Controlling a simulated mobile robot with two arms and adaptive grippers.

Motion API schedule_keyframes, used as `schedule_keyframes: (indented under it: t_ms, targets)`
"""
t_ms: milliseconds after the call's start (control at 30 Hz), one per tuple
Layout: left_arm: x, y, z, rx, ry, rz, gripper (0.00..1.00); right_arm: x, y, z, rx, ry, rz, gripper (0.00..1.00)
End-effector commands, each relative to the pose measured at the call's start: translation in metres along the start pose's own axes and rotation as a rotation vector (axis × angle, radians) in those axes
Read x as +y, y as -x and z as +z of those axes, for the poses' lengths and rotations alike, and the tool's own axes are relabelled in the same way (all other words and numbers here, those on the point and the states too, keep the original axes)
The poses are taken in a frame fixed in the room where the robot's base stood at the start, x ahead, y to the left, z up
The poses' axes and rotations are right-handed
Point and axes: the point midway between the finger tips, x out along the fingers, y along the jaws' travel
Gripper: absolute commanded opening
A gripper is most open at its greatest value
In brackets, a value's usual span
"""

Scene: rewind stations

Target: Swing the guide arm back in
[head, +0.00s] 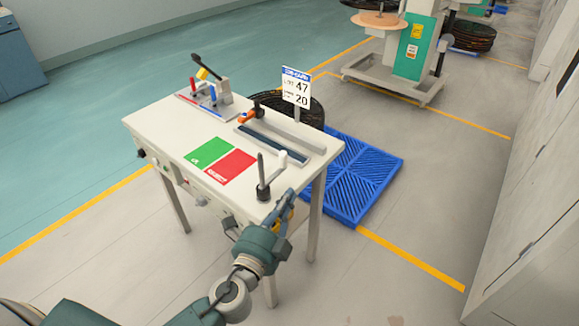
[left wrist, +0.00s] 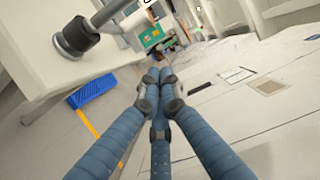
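A dark upright post (head: 261,166) stands on a dark round base at the near right corner of the white table; a short white-tipped piece (head: 283,158) is beside it. I take this assembly for the guide arm, but cannot be sure. In the left wrist view a black round hub with a grey rod (left wrist: 76,38) shows at the upper left. My left gripper (head: 288,197) is at the table's near right corner, just right of the post's base. Its blue fingers (left wrist: 158,75) come together at the tips with nothing visible between them. My right gripper is not in view.
The table (head: 160,125) also bears a toggle clamp (head: 208,85), an orange-handled tool (head: 252,117), a dark slotted bar (head: 272,145) and green and red pads (head: 230,166). A number sign (head: 296,87) rises behind.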

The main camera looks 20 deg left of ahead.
Motion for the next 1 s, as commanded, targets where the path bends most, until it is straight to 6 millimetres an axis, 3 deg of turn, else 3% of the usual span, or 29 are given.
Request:
schedule_keyframes:
  t_ms: [167,533,800,1000]
  targets:
    - [-0.004,-0.021,0.0,-0.002,0.0,-0.002,0.0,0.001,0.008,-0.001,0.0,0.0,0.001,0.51]
    - [-0.003,-0.099,0.001,-0.002,0.001,-0.002,0.0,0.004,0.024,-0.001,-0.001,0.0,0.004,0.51]
    - [0.0,-0.107,0.034,-0.002,0.0,0.001,0.0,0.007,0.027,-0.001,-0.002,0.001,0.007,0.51]
    - [0.0,-0.108,0.039,-0.001,0.001,0.001,0.0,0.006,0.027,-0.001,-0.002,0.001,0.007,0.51]
